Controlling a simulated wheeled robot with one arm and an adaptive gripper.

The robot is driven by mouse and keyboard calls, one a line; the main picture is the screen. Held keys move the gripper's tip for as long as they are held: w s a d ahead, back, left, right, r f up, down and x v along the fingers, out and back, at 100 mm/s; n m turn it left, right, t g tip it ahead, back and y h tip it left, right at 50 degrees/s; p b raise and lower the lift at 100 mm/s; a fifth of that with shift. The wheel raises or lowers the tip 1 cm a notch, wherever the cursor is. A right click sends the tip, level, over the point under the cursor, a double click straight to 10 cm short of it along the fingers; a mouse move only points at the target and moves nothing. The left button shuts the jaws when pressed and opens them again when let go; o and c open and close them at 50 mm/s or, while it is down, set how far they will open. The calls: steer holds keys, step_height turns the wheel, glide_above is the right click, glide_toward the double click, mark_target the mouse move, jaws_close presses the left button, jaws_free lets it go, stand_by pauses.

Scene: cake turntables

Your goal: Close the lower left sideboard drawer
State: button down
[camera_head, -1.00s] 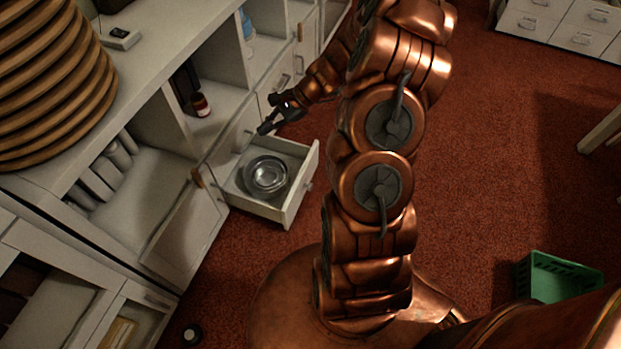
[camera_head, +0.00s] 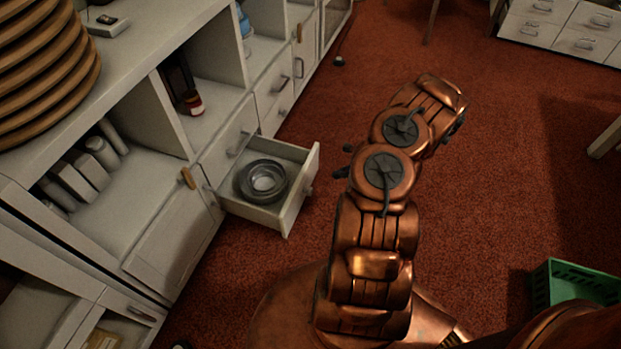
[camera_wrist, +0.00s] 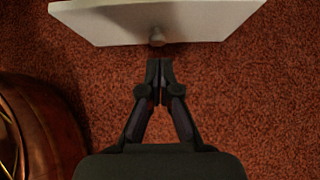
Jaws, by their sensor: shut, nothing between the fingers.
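The lower left sideboard drawer (camera_head: 296,188) is pulled out of the white sideboard, with metal bowls (camera_head: 264,181) inside it. Its front and round knob (camera_wrist: 157,38) show at the top of the wrist view. My gripper (camera_wrist: 159,66) is shut and empty, with its fingertips just short of the knob and a small gap of carpet showing between. In the head view my gripper is mostly hidden behind my arm; dark finger parts (camera_head: 343,172) show to the right of the drawer front.
The drawer above (camera_head: 232,140) is shut. A cabinet door (camera_head: 175,240) stands to the left of the open drawer. A green crate (camera_head: 575,283) sits on the red carpet at the right. The carpet right of the drawer is clear except for my arm.

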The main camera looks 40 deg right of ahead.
mark_target(304, 178)
steer(key=shift+w+a+r+b+x, duration=0.2)
steer(key=shift+w+r+b+x, duration=0.3)
steer(key=shift+x, duration=1.55)
steer(key=shift+w+a+r+b+x, duration=0.15)
steer(key=shift+b+x, duration=0.5)
steer(key=shift+x, duration=1.45)
steer(key=shift+w+a+r+b+x, duration=0.2)
steer(key=shift+r+b+x, duration=0.3)
steer(key=shift+x, duration=1.55)
steer(key=shift+f, duration=0.15)
